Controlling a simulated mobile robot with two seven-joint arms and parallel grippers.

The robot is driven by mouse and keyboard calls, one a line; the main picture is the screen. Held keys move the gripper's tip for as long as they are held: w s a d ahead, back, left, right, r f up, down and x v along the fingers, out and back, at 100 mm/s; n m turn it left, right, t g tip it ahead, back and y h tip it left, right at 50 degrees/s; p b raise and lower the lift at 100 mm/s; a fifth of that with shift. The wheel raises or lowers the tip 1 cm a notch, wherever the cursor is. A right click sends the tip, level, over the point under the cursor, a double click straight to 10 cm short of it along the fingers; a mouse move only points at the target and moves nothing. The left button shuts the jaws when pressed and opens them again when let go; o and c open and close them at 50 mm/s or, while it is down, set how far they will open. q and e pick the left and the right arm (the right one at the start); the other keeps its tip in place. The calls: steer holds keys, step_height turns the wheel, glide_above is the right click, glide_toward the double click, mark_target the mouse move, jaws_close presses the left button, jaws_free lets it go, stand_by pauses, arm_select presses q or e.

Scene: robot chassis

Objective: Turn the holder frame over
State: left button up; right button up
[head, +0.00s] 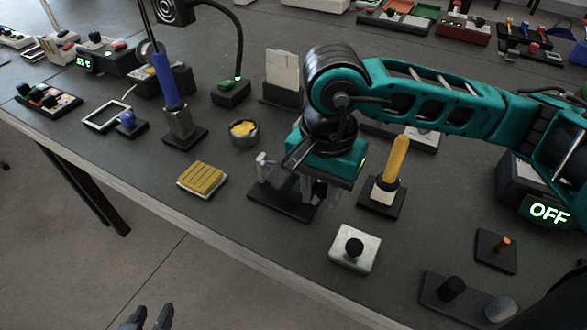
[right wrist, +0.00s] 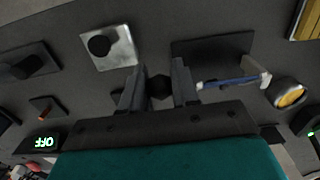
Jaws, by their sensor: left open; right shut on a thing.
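The holder stands on a dark base plate (head: 283,208) in the middle of the bench, which also shows in the right wrist view (right wrist: 210,52). A pale end post (head: 262,165) rises at its left. In the right wrist view the frame looks like a thin blue bar (right wrist: 232,82) between pale ends, seen nearly edge-on. My right gripper (right wrist: 158,90) is shut on a dark round knob (right wrist: 160,87) at the holder's near end. In the head view my right arm hides most of the frame. My left gripper (head: 148,319) is open and empty at the bottom edge, away from the bench.
A yellow-topped block (head: 202,178) and a small bowl (head: 244,132) stand left of the holder. A yellow-handled tool (head: 394,162) stands right of it. A metal box with a black knob (head: 355,248) is in front. Bare bench lies between them.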

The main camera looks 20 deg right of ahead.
steer(key=shift+s+a+f+b, duration=0.15)
steer(key=shift+a+f+b, duration=0.05)
steer(key=shift+f+b, duration=0.15)
steer(key=shift+s+a+f+b, duration=0.15)
steer(key=shift+f+b, duration=0.1)
steer(key=shift+f, duration=0.1)
steer(key=shift+s+a+f+b, duration=0.1)
steer(key=shift+a+f+b, duration=0.05)
steer(key=shift+f+b, duration=0.3)
steer(key=shift+s+a+f+b, duration=0.1)
steer(key=shift+f+b, duration=0.25)
steer(key=shift+b, duration=0.2)
steer(key=shift+s+f+b, duration=0.1)
steer(key=shift+f+b, duration=0.8)
steer(key=shift+b, duration=0.15)
steer(key=shift+r, duration=0.1)
steer(key=o, duration=0.5)
steer(key=shift+c, duration=0.2)
steer(key=shift+r, duration=0.1)
step_height(320, 180, up, 7)
steer(key=p, duration=0.3)
steer(key=shift+p, duration=0.35)
